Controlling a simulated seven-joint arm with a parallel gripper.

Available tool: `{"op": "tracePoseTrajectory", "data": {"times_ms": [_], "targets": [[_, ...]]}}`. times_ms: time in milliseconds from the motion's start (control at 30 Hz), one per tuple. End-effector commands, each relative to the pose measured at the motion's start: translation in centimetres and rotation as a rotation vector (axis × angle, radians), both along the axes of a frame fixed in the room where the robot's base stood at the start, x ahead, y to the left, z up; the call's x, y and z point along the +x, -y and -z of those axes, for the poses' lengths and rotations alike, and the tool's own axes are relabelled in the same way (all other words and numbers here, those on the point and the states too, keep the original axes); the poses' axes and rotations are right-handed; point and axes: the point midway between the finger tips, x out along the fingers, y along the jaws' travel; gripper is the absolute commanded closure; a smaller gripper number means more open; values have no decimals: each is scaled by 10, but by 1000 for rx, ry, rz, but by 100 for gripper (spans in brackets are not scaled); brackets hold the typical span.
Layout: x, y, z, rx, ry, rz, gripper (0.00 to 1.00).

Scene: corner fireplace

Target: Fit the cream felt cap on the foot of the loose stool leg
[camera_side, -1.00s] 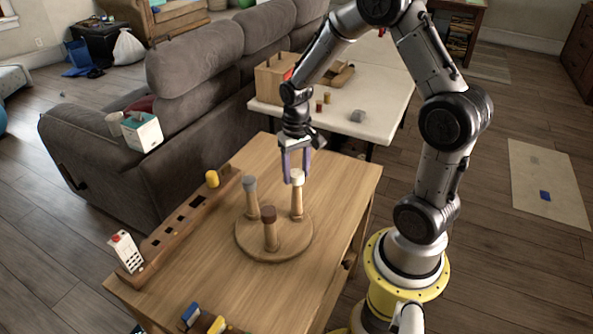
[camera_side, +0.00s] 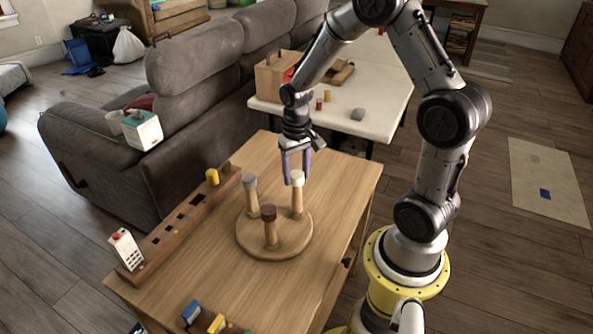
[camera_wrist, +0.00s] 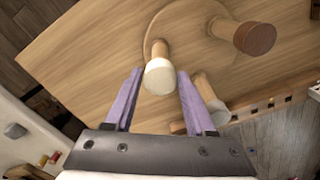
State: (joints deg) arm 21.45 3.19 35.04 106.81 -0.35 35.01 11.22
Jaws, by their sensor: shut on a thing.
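The cream felt cap (camera_side: 297,176) sits at the top of an upright wooden leg (camera_side: 297,203) on the round stool seat (camera_side: 262,247). The wrist view shows the cap (camera_wrist: 159,76) between my fingertips, with the leg (camera_wrist: 159,48) beyond it. My gripper (camera_side: 297,181) points down from above and is shut on the cap, one purple finger on each side. Whether the cap is fully seated on the leg's foot I cannot tell. Two other legs stand on the seat, one with a grey cap (camera_side: 249,181), one with a dark brown cap (camera_side: 268,212).
A slotted wooden rack (camera_side: 185,222) runs along the table's left edge, with a yellow cylinder (camera_side: 212,176) and a white device (camera_side: 125,248) by it. Small blue and yellow items (camera_side: 216,323) lie at the front edge. The wooden table (camera_side: 330,185) is clear right of the seat.

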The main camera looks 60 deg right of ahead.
Motion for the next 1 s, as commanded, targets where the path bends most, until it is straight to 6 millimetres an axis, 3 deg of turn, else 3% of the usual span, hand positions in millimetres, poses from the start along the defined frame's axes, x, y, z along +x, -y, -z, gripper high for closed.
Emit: {"op": "tracePoseTrajectory", "data": {"times_ms": [1000], "targets": [[0,0,14,-1,1,0,90]]}}
